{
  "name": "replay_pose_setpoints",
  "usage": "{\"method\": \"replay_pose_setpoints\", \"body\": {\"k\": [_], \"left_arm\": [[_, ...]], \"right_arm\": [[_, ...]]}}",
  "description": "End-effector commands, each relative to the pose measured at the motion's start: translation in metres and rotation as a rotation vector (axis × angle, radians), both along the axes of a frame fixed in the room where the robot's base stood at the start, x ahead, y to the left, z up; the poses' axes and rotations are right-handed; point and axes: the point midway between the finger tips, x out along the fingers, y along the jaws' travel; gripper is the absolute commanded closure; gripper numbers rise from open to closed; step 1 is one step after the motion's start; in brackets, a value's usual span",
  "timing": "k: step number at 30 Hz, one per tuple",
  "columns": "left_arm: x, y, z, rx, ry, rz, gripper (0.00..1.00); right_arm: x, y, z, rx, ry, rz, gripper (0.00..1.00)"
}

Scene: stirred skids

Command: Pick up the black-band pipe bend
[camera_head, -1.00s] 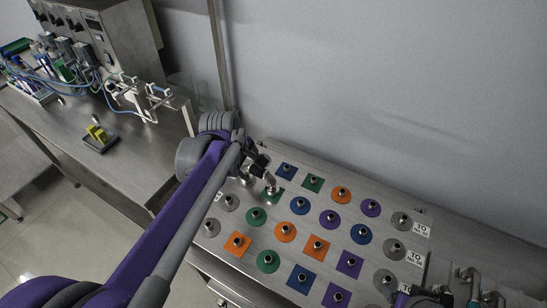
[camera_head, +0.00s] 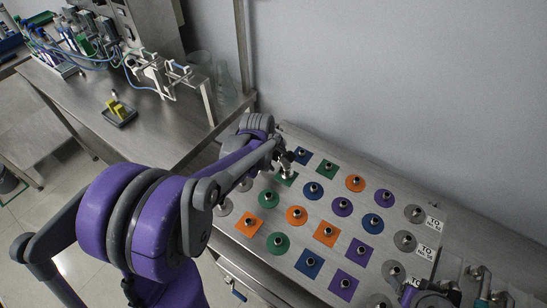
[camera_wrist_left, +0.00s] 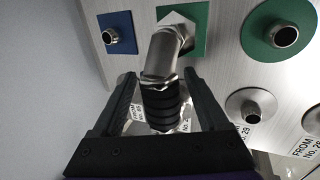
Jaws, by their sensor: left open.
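The black-band pipe bend (camera_wrist_left: 165,75) is a metal elbow with a ribbed black band (camera_wrist_left: 163,105). In the left wrist view its far end meets a hex nut on a green square plate (camera_wrist_left: 198,22). My left gripper (camera_wrist_left: 160,95) is open, with one finger on each side of the black band. Contact with the band cannot be told. In the head view my left gripper (camera_head: 282,156) is at the bend (camera_head: 288,168), over the green square near the panel's back left. My right gripper appears partly at the lower right edge (camera_head: 425,296); its fingers are unclear.
The metal panel (camera_head: 345,220) carries several short pipe stubs on orange, green, blue, purple and grey plates. White labels (camera_head: 427,252) sit along its right side. Curved metal pipes (camera_head: 483,280) stand at lower right. A bench with equipment (camera_head: 160,135) is at left.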

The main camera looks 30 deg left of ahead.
Motion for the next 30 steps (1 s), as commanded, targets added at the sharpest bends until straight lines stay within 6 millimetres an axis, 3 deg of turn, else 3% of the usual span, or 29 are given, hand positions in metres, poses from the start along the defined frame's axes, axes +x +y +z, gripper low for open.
{"method": "replay_pose_setpoints", "body": {"k": [8, 21, 30], "left_arm": [[0.0012, -0.0002, -0.0037, 0.000, 0.000, 0.000, 0.23], [0.0012, 0.0000, -0.0034, 0.000, 0.000, 0.000, 1.00], [0.0011, 0.0000, -0.0030, 0.000, -0.001, 0.000, 1.00]], "right_arm": [[-0.0002, 0.0000, -0.0003, 0.000, 0.000, 0.000, 0.23], [-0.0002, 0.0000, -0.0003, 0.000, 0.000, 0.000, 0.23], [-0.0001, 0.0000, -0.0003, 0.000, 0.000, 0.000, 0.23]]}}
